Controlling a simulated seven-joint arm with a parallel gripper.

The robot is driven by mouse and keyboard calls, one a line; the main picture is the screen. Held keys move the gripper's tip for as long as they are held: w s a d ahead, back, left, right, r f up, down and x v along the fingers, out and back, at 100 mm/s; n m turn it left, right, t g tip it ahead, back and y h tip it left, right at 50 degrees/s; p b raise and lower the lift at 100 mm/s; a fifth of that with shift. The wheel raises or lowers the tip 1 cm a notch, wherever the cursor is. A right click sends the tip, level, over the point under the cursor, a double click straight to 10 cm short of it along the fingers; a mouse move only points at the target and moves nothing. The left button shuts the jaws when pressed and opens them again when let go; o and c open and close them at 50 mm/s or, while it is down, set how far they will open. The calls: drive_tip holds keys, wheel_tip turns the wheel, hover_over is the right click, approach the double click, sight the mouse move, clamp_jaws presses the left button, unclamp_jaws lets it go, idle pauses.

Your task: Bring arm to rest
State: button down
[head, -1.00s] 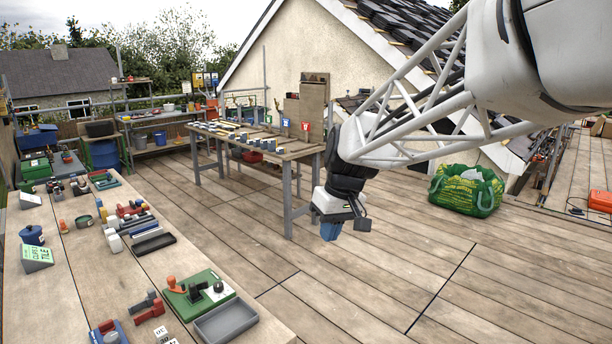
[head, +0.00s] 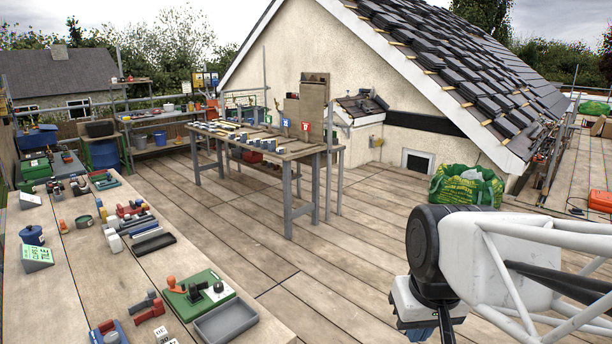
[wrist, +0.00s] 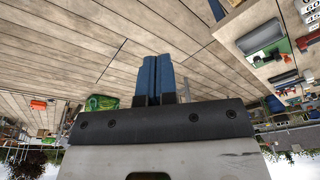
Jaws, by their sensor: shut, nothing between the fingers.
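My gripper (head: 422,333) is at the lower right of the head view, over the plank deck, its fingertips partly at the bottom edge of the frame. In the wrist view my gripper (wrist: 156,75) shows two blue fingers pressed side by side, shut and empty. Nothing touches it. My arm reaches in from the right edge of the head view.
A workbench (head: 80,270) with tools and blocks runs along the left. A second table (head: 262,152) stands mid-deck. A green bag (head: 467,187) sits by the tiled roof (head: 470,60). The plank deck (head: 330,270) between them is clear.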

drive_tip(key=shift+m+h, duration=0.3)
drive_tip(key=shift+m, duration=0.2)
drive_tip(key=s, duration=0.1)
drive_tip(key=s+d+f, duration=0.1)
drive_tip(key=s, duration=0.1)
drive_tip(key=s+f, duration=0.1)
drive_tip(key=shift+s+d+f, duration=0.1)
drive_tip(key=shift+s+d, duration=0.2)
drive_tip(key=shift+d, duration=0.05)
